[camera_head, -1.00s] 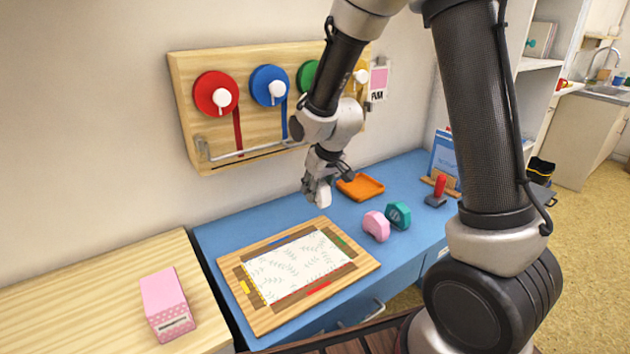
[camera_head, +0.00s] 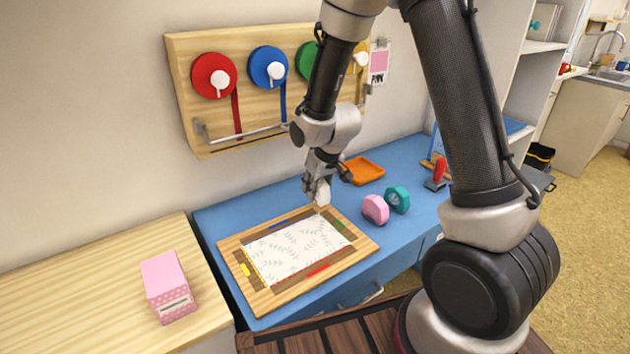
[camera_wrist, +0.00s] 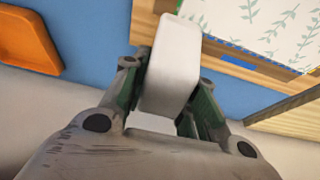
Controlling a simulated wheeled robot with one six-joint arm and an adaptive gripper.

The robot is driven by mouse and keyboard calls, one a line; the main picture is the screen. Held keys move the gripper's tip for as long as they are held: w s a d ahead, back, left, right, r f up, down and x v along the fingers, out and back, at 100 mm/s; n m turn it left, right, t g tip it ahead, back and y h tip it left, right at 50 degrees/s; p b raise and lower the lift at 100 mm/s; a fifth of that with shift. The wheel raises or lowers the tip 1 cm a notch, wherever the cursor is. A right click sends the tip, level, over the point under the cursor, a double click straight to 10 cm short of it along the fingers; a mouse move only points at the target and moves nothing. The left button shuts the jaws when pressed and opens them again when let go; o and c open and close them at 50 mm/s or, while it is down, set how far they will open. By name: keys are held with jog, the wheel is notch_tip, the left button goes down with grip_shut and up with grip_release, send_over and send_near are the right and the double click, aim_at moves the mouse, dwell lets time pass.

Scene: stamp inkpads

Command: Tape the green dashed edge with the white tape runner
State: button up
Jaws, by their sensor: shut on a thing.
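My gripper (camera_head: 317,190) is shut on the white tape runner (camera_head: 324,191), just at the far right corner of the wooden frame board (camera_head: 262,302). In the wrist view the white tape runner (camera_wrist: 172,62) sits between the fingers, its far end over the board's wooden rim. I cannot tell whether it touches the board. A patterned white sheet (camera_head: 290,250) lies in the frame. Its green edge mark (camera_head: 340,225) is on the right side; dashes there are too small to make out. Blue, red and yellow marks lie along the other sides.
Pink (camera_head: 375,209) and teal (camera_head: 397,199) tape runners stand right of the board. An orange tray (camera_head: 363,170) lies behind them. A red-handled stamp (camera_head: 437,175) stands further right. A pink box (camera_head: 167,287) is on the left wooden table. The ribbon board (camera_head: 187,125) hangs behind.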

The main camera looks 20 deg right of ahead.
jog(key=shift+f, duration=1.25)
jog(key=shift+f, duration=0.75)
jog(key=shift+s, duration=0.15)
jog(key=shift+s+d, duration=0.4)
jog(key=shift+s, duration=0.85)
jog(key=shift+s+d, duration=0.45)
jog(key=shift+s, duration=0.75)
jog(key=shift+s+d, duration=0.4)
jog(key=shift+s, duration=0.85)
jog(key=shift+s, duration=0.1)
